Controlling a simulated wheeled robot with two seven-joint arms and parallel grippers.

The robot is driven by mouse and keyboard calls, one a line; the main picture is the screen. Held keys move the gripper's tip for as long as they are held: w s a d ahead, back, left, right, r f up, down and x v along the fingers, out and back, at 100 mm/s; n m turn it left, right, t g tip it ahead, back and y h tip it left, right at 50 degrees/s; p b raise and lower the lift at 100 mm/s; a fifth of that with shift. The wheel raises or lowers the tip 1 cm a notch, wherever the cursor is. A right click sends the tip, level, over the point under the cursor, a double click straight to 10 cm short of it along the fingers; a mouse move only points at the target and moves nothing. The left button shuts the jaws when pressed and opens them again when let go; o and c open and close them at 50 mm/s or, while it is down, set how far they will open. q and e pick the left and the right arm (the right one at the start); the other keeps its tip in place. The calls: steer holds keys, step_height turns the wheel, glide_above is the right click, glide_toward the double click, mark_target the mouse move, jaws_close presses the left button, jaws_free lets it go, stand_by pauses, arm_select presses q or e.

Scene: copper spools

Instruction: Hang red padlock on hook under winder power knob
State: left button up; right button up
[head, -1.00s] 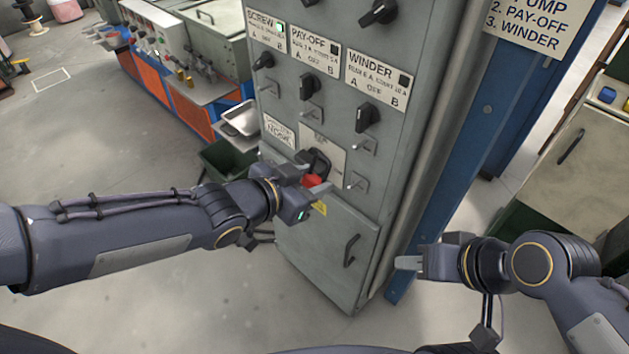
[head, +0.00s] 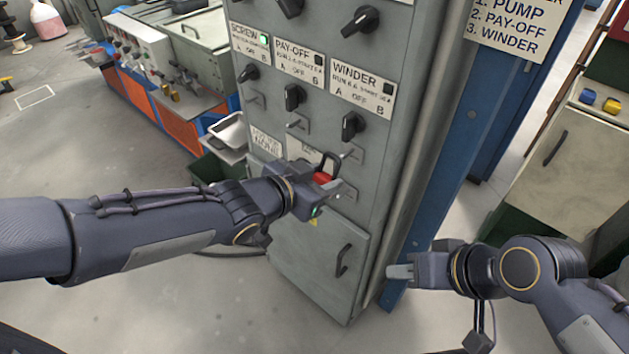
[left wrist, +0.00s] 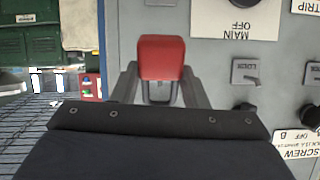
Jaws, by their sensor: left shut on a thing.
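The red padlock (head: 323,178) is in my left gripper (head: 328,190), in front of the grey control cabinet. Its dark shackle loop points up. The left wrist view shows the red padlock body (left wrist: 162,57) between the two fingers (left wrist: 160,88); the shackle cannot be made out there. The winder power knob (head: 352,125) is black, below the WINDER label. The hook under it (head: 350,151) is a small metal peg on a plate, right of and slightly above the shackle. They look apart, though depth is hard to judge. My right gripper (head: 400,272) is low at right, away from the padlock; its finger gap is unclear.
Similar hooks sit under the pay-off knob (head: 294,97) and the screw knob (head: 248,73). The cabinet door handle (head: 343,260) projects below. A blue post (head: 445,170) stands right of the cabinet.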

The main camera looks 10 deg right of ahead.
arm_select(q)
steer(key=shift+r+b+x, duration=0.15)
steer(key=shift+b+x, duration=0.2)
steer(key=shift+x, duration=0.9)
steer(key=shift+r+b+x, duration=0.1)
steer(key=shift+b+x, duration=0.2)
steer(key=shift+x, duration=0.95)
steer(key=shift+w, duration=0.1)
steer(key=o, duration=1.1)
steer(key=shift+o, duration=0.2)
